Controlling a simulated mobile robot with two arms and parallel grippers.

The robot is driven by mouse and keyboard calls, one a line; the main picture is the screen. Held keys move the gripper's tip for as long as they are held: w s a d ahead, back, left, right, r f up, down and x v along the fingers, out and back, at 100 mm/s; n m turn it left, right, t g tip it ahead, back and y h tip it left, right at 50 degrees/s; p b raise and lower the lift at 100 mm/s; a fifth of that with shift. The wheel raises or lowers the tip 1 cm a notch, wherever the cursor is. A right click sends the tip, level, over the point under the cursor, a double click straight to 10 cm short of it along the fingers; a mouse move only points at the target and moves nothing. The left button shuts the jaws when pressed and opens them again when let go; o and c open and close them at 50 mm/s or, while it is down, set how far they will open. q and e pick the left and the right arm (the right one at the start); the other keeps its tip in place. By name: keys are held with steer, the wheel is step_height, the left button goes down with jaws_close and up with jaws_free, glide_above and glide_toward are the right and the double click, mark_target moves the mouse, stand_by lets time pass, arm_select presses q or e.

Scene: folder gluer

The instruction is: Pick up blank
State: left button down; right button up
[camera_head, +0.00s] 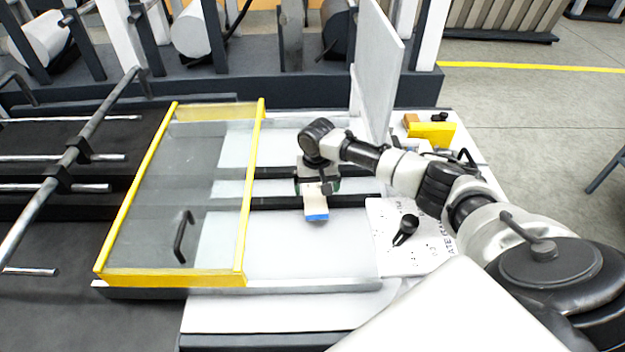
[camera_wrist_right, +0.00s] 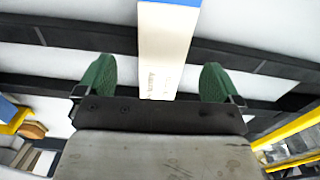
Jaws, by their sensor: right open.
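The blank (camera_head: 316,209) is a small cream piece with a blue end. It lies on the white machine bed across a dark rail, under my right gripper. My right gripper (camera_head: 318,189) points down over it, and its near part hides the far part of the blank. In the right wrist view the blank (camera_wrist_right: 166,50) runs between the two green fingertips of my right gripper (camera_wrist_right: 157,82), with a gap on each side. The gripper is open and holds nothing. Whether the fingertips are level with the blank cannot be told. My left gripper is out of view.
A clear guard with a yellow frame (camera_head: 249,200) and black handle stands left of the blank. An upright white panel (camera_head: 378,65) rises behind my right arm. A white plate with a black knob (camera_head: 405,229) lies to the right, and a yellow block (camera_head: 433,133) sits beyond.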

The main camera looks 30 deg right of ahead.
mark_target(315, 198)
steer(key=shift+w+a+f, duration=0.1)
steer(key=shift+w+f, duration=0.1)
steer(key=shift+f, duration=1.65)
steer(key=c, duration=1)
